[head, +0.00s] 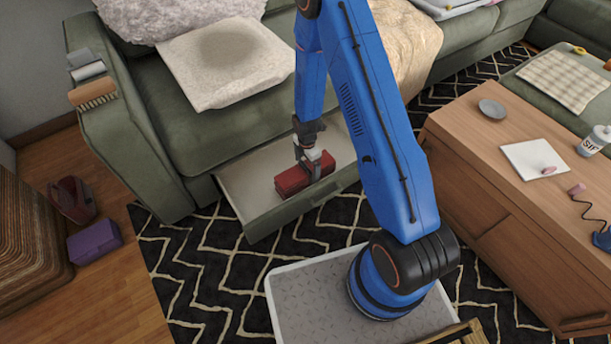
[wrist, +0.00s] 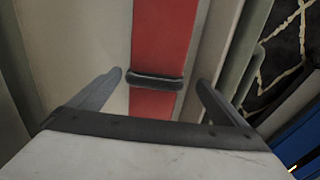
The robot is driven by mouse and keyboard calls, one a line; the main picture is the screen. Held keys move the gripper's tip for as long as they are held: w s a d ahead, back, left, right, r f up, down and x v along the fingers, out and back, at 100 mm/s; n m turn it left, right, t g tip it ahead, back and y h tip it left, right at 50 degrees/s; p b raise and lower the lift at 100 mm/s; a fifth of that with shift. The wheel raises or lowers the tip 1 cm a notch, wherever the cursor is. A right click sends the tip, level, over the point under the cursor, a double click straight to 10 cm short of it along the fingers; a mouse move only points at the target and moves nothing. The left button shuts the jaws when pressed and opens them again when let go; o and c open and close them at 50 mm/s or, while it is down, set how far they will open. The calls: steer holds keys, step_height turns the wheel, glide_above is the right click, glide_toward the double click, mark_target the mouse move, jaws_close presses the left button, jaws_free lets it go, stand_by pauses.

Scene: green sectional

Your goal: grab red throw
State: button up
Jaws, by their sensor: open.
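The red throw (head: 290,182) is a compact folded bundle lying in the open drawer (head: 238,190) under the green sofa. In the wrist view it shows as a long red strip (wrist: 165,35) with a dark band across it. My gripper (head: 309,172) is directly over the throw, pointing down. In the wrist view the gripper (wrist: 161,78) is open, with one finger on each side of the red strip and pale drawer floor showing between finger and throw on the left. Whether the fingertips reach down beside the throw cannot be told. The gripper hides part of the throw in the head view.
The drawer's front wall (head: 300,208) stands close on the near side. The sofa seat (head: 215,125) overhangs behind. A wooden coffee table (head: 460,140) with several items is at the right.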

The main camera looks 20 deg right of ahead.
steer(key=shift+w+a+f, duration=0.1)
steer(key=shift+w+f, duration=0.1)
steer(key=shift+f, duration=1.7)
steer(key=shift+w+a+f, duration=0.1)
steer(key=shift+w+f, duration=0.05)
steer(key=shift+f, duration=1.7)
steer(key=c, duration=1.5)
steer(key=shift+o, duration=0.2)
steer(key=shift+r, duration=0.15)
